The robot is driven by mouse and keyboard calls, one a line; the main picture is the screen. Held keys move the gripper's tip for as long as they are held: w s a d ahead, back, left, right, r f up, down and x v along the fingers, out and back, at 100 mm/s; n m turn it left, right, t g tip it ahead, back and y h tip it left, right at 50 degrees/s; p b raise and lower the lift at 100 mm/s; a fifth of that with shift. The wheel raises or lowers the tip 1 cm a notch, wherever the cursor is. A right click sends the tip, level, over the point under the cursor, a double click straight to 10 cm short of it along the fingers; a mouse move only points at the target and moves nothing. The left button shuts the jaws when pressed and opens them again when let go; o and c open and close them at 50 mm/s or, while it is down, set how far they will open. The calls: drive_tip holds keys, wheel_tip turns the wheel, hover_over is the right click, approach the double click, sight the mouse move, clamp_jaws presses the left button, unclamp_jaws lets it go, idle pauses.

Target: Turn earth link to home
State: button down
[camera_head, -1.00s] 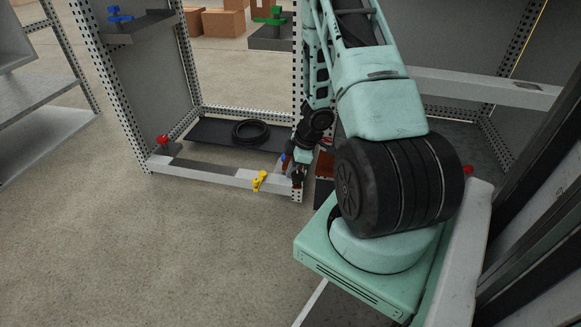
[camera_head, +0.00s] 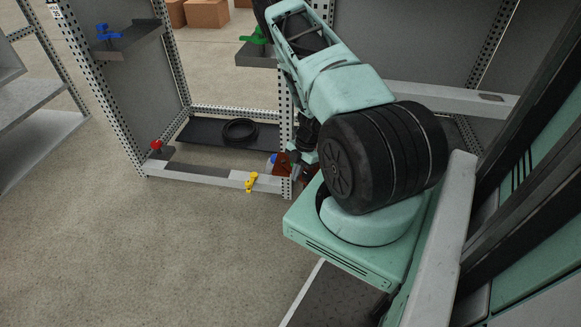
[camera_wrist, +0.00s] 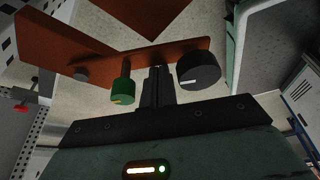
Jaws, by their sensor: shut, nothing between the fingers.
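In the wrist view my gripper (camera_wrist: 156,88) is shut and empty. Its fingertips are at the underside of an orange-brown panel (camera_wrist: 130,58), between a green knob (camera_wrist: 123,92) and a black knob with a white mark (camera_wrist: 198,70). Whether the fingertips touch the panel cannot be told. The panel also shows in the head view (camera_head: 281,165), beside the cabinet's lower front corner, partly hidden by my arm. Coloured handles stand on the cabinet: yellow (camera_head: 251,181), red (camera_head: 156,146), blue (camera_head: 107,33) and green (camera_head: 254,37). No label shows which part is the earth link.
A black coil (camera_head: 239,131) lies on the cabinet's dark lower shelf. Perforated posts (camera_head: 286,125) and a low front rail (camera_head: 205,173) bound the cabinet. Grey shelving (camera_head: 45,115) stands at left. Cardboard boxes (camera_head: 207,13) lie behind. Open floor lies in front.

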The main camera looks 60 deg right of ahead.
drive_tip(key=shift+s+d+n+g+p, duration=0.2)
drive_tip(key=shift+d+n+p, duration=0.2)
drive_tip(key=shift+d+n, duration=0.2)
drive_tip(key=shift+s+d+n+g+p, duration=0.2)
drive_tip(key=shift+d+n+p, duration=0.2)
drive_tip(key=shift+n, duration=0.3)
drive_tip(key=shift+d, duration=0.1)
